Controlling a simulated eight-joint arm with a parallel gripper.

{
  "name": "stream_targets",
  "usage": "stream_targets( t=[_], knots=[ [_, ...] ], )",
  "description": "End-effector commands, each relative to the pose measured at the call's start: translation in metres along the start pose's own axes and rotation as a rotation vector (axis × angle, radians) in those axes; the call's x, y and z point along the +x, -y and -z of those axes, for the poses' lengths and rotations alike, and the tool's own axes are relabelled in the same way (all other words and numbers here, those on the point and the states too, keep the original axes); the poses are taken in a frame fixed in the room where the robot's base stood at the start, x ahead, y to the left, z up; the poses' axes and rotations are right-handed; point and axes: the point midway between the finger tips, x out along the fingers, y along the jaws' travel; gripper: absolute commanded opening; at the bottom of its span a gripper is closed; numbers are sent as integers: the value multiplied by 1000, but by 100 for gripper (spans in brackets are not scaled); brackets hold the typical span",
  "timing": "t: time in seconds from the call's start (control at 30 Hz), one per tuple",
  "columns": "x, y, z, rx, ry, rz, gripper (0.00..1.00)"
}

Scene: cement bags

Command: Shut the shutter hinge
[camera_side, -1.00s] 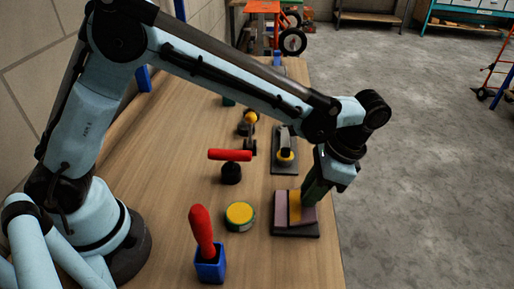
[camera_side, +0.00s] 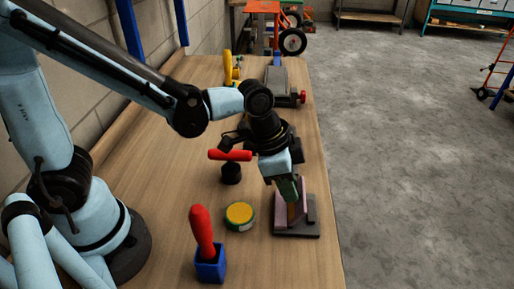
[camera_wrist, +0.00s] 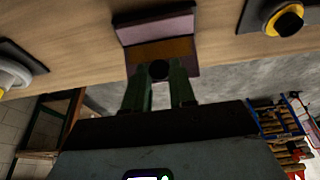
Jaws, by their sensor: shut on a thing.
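The shutter hinge is a small assembly on a dark base plate (camera_side: 297,231) near the right edge of the table. In the side view its mauve panel (camera_side: 298,208) stands steeply above the plate, and the orange-brown panel is mostly hidden. In the wrist view the mauve panel (camera_wrist: 155,27) and orange-brown panel (camera_wrist: 165,48) meet at an angle. My gripper (camera_side: 290,194) has its green fingers at the raised panel in the side view. In the wrist view the gripper (camera_wrist: 159,77) is shut on a dark round knob (camera_wrist: 158,69) on the orange-brown panel; the exact contact is partly hidden.
A yellow-lidded tin (camera_side: 240,214), a blue holder (camera_side: 210,264) with a red handle (camera_side: 202,230), and a red-handled tool (camera_side: 230,156) stand left of the hinge. A grey device with a red knob (camera_side: 301,97) lies farther back. The table's right edge is close.

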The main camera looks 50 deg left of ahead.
Motion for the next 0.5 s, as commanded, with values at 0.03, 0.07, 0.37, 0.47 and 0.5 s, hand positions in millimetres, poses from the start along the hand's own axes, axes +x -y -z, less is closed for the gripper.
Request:
stream_targets(
  t=[0.03, 0.07, 0.37, 0.47, 0.5],
  knots=[
    [0, 0, -2, -1, -18, -1, 0],
    [0, 0, -2, -1, -28, -1, 0],
    [-1, -1, -4, 1, -67, -2, 0],
    [0, -1, -4, 1, -68, -3, 0],
    [0, -1, -4, 1, -68, -3, 0]
  ],
)
